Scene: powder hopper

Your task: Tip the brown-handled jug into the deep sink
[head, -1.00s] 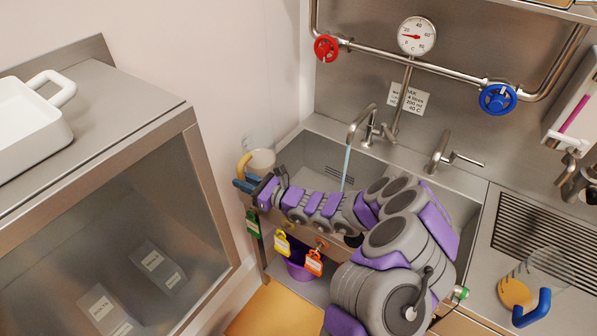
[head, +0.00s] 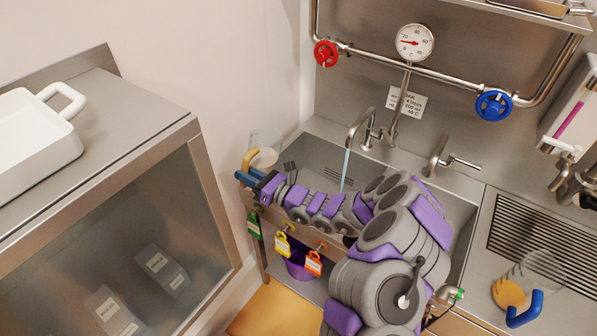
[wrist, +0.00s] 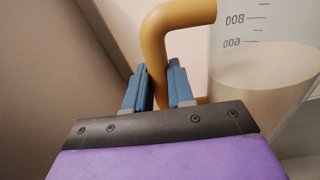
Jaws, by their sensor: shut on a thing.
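The brown-handled jug (head: 266,142) is clear, with pale contents low inside. It is at the left edge of the deep sink (head: 313,152) in the head view; I cannot tell whether any of it is over the basin. In the wrist view the jug (wrist: 262,62) shows marks, and the contents stand below the 600 mark. My gripper (head: 246,178) has its blue fingers around the brown handle; the fingers also show in the wrist view (wrist: 159,90). The jug looks about upright. My arm covers part of the sink front.
A tap (head: 360,125) runs a thin stream into the sink. A blue-handled jug (head: 526,280) stands on the right drainer. A cabinet (head: 120,220) with a white dish (head: 30,140) is at left. Coloured tags (head: 283,245) hang at the sink front.

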